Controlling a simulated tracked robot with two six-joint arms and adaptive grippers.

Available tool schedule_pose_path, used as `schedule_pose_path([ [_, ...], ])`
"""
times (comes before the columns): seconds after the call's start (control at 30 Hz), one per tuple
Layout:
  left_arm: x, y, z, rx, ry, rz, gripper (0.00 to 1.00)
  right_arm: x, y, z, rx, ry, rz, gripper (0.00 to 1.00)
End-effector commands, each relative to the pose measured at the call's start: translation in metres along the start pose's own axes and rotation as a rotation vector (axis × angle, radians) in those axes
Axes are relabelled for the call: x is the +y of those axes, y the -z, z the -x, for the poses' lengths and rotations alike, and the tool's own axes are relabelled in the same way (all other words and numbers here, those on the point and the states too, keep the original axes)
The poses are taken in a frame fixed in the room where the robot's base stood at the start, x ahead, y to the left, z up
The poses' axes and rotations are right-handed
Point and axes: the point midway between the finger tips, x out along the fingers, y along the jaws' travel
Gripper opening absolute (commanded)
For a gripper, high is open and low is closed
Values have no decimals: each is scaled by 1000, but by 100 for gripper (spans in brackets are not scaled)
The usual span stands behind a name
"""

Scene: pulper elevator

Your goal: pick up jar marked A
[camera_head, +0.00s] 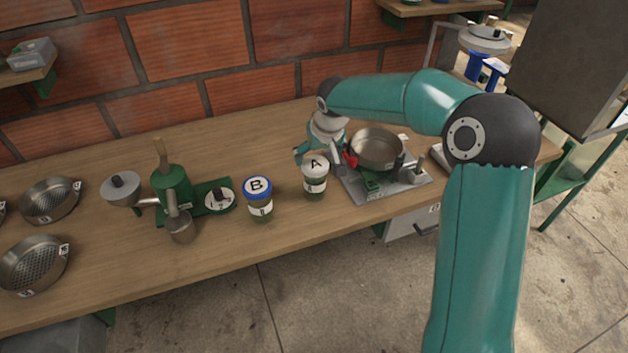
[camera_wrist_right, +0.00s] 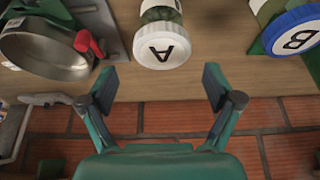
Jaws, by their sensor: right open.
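Jar A (camera_head: 315,178) has a white lid marked A and stands upright on the wooden table. In the right wrist view jar A (camera_wrist_right: 162,43) shows upside down, just beyond the fingertips and roughly centred between them. My right gripper (camera_head: 304,153) is behind jar A in the head view, partly hidden by its own wrist. In the right wrist view my right gripper (camera_wrist_right: 158,88) is open with nothing between its fingers. Jar B (camera_head: 258,197) has a blue lid and stands left of jar A; it also shows in the right wrist view (camera_wrist_right: 292,32). My left gripper is not in view.
A scale-like stand with a metal pan (camera_head: 377,149) and a red knob (camera_head: 350,160) sits close right of jar A. A green grinder device (camera_head: 172,190) and sieves (camera_head: 49,200) stand left. The brick wall (camera_head: 190,50) is behind. Table in front of the jars is clear.

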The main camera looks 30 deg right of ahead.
Motion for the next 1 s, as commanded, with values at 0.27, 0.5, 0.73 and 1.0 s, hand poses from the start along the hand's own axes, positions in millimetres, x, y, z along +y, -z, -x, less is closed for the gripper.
schedule_pose_path([
  [0.27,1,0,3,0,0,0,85,-2,0,-28,0,1,1,90],
  [0.5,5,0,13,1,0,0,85,-3,-2,-52,-4,1,2,90],
  [0.73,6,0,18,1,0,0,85,-4,-2,-78,0,2,3,90],
  [1.0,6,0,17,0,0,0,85,-4,-2,-81,1,2,3,87],
])
